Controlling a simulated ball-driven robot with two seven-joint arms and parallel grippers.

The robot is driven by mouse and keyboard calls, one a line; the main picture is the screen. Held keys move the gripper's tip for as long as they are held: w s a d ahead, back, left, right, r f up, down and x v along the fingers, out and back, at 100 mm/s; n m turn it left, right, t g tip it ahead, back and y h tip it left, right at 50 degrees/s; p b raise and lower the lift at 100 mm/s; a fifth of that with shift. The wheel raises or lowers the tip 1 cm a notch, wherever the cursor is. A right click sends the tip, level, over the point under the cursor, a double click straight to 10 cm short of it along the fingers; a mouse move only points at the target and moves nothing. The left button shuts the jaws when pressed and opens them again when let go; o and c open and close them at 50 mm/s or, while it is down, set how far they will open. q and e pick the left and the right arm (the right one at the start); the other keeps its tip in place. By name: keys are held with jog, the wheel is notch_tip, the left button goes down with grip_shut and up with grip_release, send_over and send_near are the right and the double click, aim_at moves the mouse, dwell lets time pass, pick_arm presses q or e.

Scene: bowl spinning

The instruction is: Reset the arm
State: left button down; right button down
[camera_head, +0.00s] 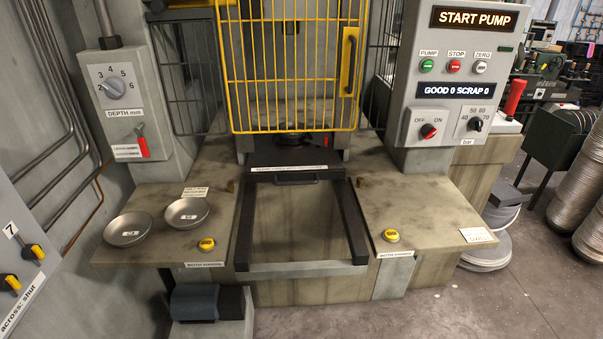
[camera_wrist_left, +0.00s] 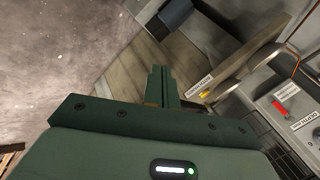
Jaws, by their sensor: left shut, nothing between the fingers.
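My left gripper (camera_wrist_left: 160,72) shows only in the left wrist view. Its dark green fingers are shut together with nothing between them. It points toward the press's worktable and floor, apart from both. In the head view neither of my arms shows. My right gripper is in no view.
A press with a yellow cage door (camera_head: 290,65) stands ahead. Two metal bowls (camera_head: 128,229) (camera_head: 187,213) rest on the left worktable, by a yellow button (camera_head: 206,244). Another yellow button (camera_head: 391,236) is on the right worktable. A control panel (camera_head: 455,80) reads START PUMP. Floor (camera_head: 500,300) is clear front right.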

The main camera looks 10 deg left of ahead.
pick_arm(q)
jog(key=s+d+f+g+h, duration=0.1)
jog(key=s+d+f, duration=0.15)
jog(key=f, duration=0.85)
jog(key=s+d+f+g+h, duration=0.1)
jog(key=s+f+h, duration=0.15)
jog(key=f, duration=0.95)
jog(key=s+f+n+g, duration=0.1)
jog(key=s+f+n, duration=0.1)
jog(key=s+f, duration=0.5)
jog(key=s+f+n+g+b, duration=0.1)
jog(key=s+f+g, duration=0.1)
jog(key=s+f, duration=0.5)
jog(key=s, duration=0.5)
jog(key=shift+s+f+n+b, duration=0.3)
jog(key=shift+s+f+n, duration=0.1)
